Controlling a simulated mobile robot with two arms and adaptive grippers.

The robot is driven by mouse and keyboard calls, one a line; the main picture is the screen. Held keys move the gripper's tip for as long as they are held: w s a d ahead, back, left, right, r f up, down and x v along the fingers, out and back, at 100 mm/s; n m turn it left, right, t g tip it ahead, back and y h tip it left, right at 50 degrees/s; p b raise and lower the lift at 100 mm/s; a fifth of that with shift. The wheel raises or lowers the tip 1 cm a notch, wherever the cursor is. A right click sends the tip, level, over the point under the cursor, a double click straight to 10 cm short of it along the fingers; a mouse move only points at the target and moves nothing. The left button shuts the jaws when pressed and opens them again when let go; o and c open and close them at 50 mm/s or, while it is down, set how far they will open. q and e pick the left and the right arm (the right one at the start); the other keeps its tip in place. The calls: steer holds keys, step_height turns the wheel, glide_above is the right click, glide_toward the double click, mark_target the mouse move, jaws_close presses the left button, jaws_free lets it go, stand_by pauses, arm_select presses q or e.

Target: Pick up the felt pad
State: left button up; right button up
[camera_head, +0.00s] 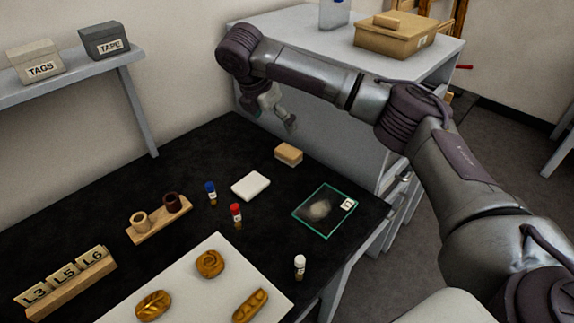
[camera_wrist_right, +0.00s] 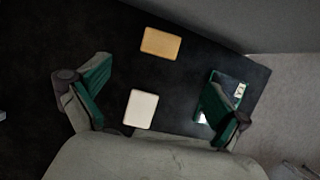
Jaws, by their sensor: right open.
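A flat white square pad (camera_head: 250,186), which looks like the felt pad, lies on the black tabletop. It also shows in the right wrist view (camera_wrist_right: 141,108), low between the two fingers. My right gripper (camera_head: 286,118) hangs above the far part of the table, apart from the pad. In the right wrist view its green-lined fingers (camera_wrist_right: 160,66) are spread wide with nothing between them in their grip. My left gripper is not in view.
A tan block (camera_head: 288,154) lies behind the pad. A green-edged glass plate (camera_head: 308,224) is to its right. Blue-capped (camera_head: 210,190) and red-capped (camera_head: 236,213) vials stand near it. A white tray (camera_head: 190,262) with gilt fragments is in front. A grey cabinet (camera_head: 300,110) borders the table.

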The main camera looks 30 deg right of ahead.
mark_target(288, 150)
steer(key=x, duration=0.6)
steer(key=p+x, duration=0.1)
steer(key=x, duration=0.6)
steer(key=shift+d+f, duration=0.2)
steer(key=shift+d, duration=0.15)
steer(key=shift+c, duration=0.2)
steer(key=c, duration=1.2)
steer(key=shift+o, duration=0.2)
steer(key=shift+r, duration=0.1)
step_height(288, 150, up, 10)
steer(key=shift+b, duration=0.3)
